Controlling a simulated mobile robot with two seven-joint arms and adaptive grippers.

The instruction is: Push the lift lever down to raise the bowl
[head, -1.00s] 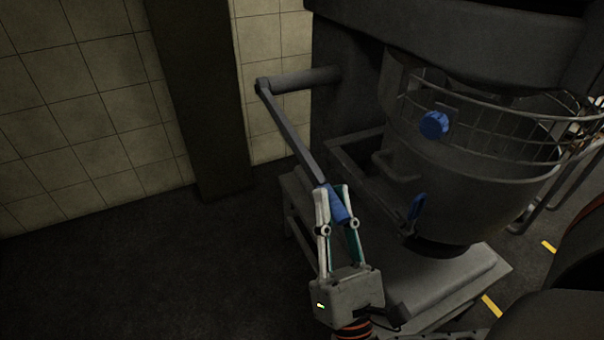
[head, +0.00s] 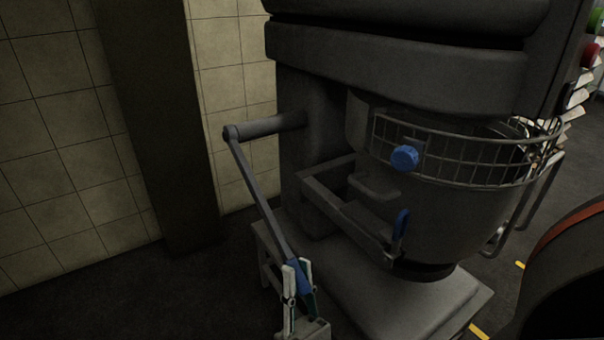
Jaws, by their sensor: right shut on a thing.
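The lift lever (head: 257,192) is a long grey bar on the left side of the mixer. It runs from a pivot shaft (head: 268,126) down and to the right, ending in a blue handle (head: 298,273). My right gripper (head: 297,271) is shut on the blue handle at the bottom of the picture, with its fingers on either side of it. The metal bowl (head: 440,220) hangs in the bowl frame, under a wire guard (head: 455,150). My left gripper does not show.
The mixer base (head: 425,310) stands right of the gripper. A blue knob (head: 404,158) is on the guard, and a blue clamp handle (head: 400,225) is beside the bowl. A dark pillar (head: 165,130) and tiled wall (head: 60,130) stand at left. Dark floor lies open at lower left.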

